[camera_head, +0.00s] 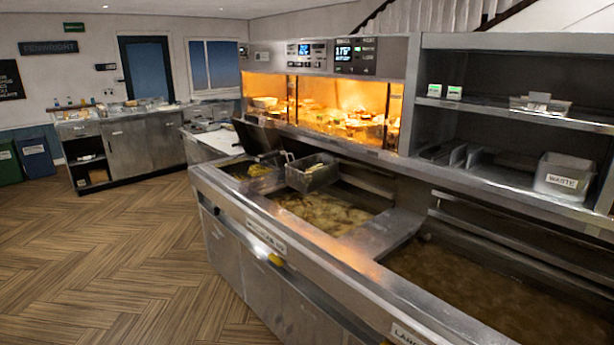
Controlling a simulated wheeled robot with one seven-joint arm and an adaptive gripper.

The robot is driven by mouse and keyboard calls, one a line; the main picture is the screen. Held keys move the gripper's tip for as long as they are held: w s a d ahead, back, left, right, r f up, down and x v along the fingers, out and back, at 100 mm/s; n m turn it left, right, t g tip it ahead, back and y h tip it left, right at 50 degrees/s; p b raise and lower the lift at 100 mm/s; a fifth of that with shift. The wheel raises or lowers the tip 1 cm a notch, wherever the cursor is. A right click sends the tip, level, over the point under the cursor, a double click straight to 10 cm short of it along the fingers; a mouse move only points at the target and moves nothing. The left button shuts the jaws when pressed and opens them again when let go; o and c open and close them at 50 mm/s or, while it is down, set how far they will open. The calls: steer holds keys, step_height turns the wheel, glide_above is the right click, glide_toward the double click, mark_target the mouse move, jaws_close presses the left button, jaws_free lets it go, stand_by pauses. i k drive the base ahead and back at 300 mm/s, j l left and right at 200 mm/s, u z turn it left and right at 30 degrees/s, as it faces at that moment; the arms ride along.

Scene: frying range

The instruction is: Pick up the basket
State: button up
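The basket (312,173) is a grey metal frying basket. It is at the far part of the frying range (345,262), over the back edge of a vat of bubbling oil (318,212). A thin handle shows at its left end. Whether it hangs or rests on a ledge I cannot tell, and what is inside is too small to tell. My gripper is not in view.
A larger vat of brown oil (480,290) lies at the near right. A lit heated cabinet (325,108) stands behind the range. Shelves at the right hold a waste tub (564,176). The wooden floor (110,250) to the left is clear. Bins (36,159) stand far left.

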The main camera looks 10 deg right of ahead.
mark_target(308, 175)
steer(key=i+j+z, duration=0.1)
steer(key=z, duration=0.3)
steer(key=j+z, duration=0.15)
steer(key=z, duration=0.3)
steer(key=i+j+z, duration=0.2)
steer(key=j+z, duration=0.25)
steer(key=j, duration=0.65)
steer(key=j+z, duration=0.45)
steer(key=j, duration=0.7)
steer(key=j+z, duration=0.1)
steer(key=j, duration=0.5)
steer(key=j+z, duration=0.1)
steer(key=j, duration=0.55)
steer(key=k+j+z, duration=0.1)
steer(key=j, duration=0.5)
steer(key=k+j+z, duration=0.1)
steer(key=j, duration=0.5)
steer(key=k+j+z, duration=0.1)
steer(key=j, duration=0.5)
steer(key=j+z, duration=0.25)
steer(key=k+j+z, duration=0.1)
steer(key=j+z, duration=0.2)
steer(key=z, duration=0.1)
steer(key=i+j, duration=0.05)
